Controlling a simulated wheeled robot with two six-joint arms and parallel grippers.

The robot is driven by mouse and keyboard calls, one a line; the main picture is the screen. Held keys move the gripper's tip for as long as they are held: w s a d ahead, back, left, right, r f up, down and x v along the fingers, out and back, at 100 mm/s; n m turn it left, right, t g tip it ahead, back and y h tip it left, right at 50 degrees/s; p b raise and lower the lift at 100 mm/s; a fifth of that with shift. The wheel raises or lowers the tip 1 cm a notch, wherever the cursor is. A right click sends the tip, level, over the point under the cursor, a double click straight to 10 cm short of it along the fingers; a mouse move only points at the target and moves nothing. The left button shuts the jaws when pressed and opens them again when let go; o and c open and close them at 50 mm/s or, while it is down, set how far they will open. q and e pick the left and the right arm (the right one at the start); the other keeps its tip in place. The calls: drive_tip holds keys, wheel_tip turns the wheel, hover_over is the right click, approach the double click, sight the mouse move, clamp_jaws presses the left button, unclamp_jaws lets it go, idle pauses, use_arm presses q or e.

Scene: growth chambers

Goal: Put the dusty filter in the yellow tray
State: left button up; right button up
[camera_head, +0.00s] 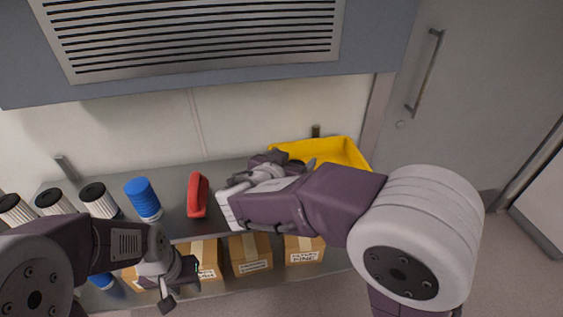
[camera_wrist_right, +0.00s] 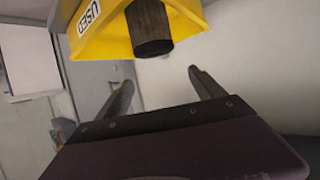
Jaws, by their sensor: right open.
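The yellow tray (camera_head: 345,152) stands at the right end of the shelf, partly hidden by my right arm. In the right wrist view the tray (camera_wrist_right: 100,38) has a "USED" label. The dusty filter (camera_wrist_right: 152,22), a dark brown cylinder, shows against the tray there, one end towards the camera. I cannot tell whether it rests inside or across the rim. My right gripper (camera_wrist_right: 163,92) has its fingers apart with nothing between them; in the head view it is beside the tray's left side. My left gripper (camera_head: 178,285) is low, in front of the boxes, its fingers apart and empty.
On the shelf (camera_head: 172,178) stand several white filters with dark tops (camera_head: 95,195), a blue ribbed cylinder (camera_head: 143,197) and a red object (camera_head: 197,195). Cardboard boxes (camera_head: 250,253) sit below. A vented cabinet (camera_head: 200,40) hangs above; a grey door (camera_head: 470,100) is at right.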

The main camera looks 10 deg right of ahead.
drive_tip(key=v, duration=0.9)
drive_tip(key=s+d+f+n+g+y, duration=0.2)
drive_tip(key=s+d+f+g, duration=0.1)
drive_tip(key=f, duration=0.5)
drive_tip(key=s+d+f+n+g+y, duration=0.2)
drive_tip(key=s+d+f+g, duration=0.2)
drive_tip(key=f, duration=0.4)
drive_tip(key=s+d+f+n+g+y, duration=0.2)
drive_tip(key=s+d+f+g+y, duration=0.1)
drive_tip(key=f, duration=0.5)
drive_tip(key=shift+s+d, duration=0.5)
drive_tip(key=shift+d, duration=0.15)
